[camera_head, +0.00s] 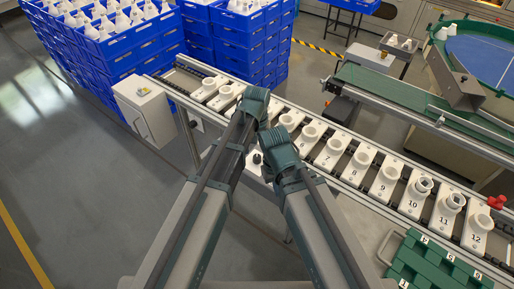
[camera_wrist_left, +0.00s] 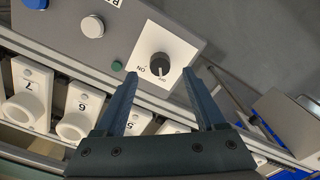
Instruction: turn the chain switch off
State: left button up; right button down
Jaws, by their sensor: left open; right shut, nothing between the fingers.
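The chain switch (camera_wrist_left: 157,66) is a dark round knob on a white plate marked ON and OFF, set in a grey panel (camera_wrist_left: 190,25) in the left wrist view. Which mark the knob points to is hard to tell. My left gripper (camera_wrist_left: 160,74) is open, its two fingers on either side of the plate in that view, with nothing between them; contact with the knob cannot be seen. In the head view, my left gripper (camera_head: 256,103) is over the conveyor's near side. My right gripper (camera_head: 279,148) is shut and empty, close below it.
A conveyor with numbered white sockets (camera_head: 360,160) runs diagonally behind the grippers. A white button (camera_wrist_left: 91,25), a blue button (camera_wrist_left: 36,3) and a small green one (camera_wrist_left: 117,66) are on the panel. Blue crates (camera_head: 125,50) stand at upper left. Floor at left is clear.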

aim_at(257, 158)
pick_arm(q)
notch_tip(257, 158, up, 10)
jog(key=p, duration=0.8)
jog(key=shift+p, duration=0.4)
jog(key=shift+f, duration=0.1)
jog(key=s+a+m+y, duration=0.1)
jog(key=s+a+m, duration=0.2)
jog(key=s, duration=1.3)
jog(key=shift+s+a+m, duration=0.25)
jog(key=shift+a+m, duration=0.05)
jog(key=shift+a, duration=0.9)
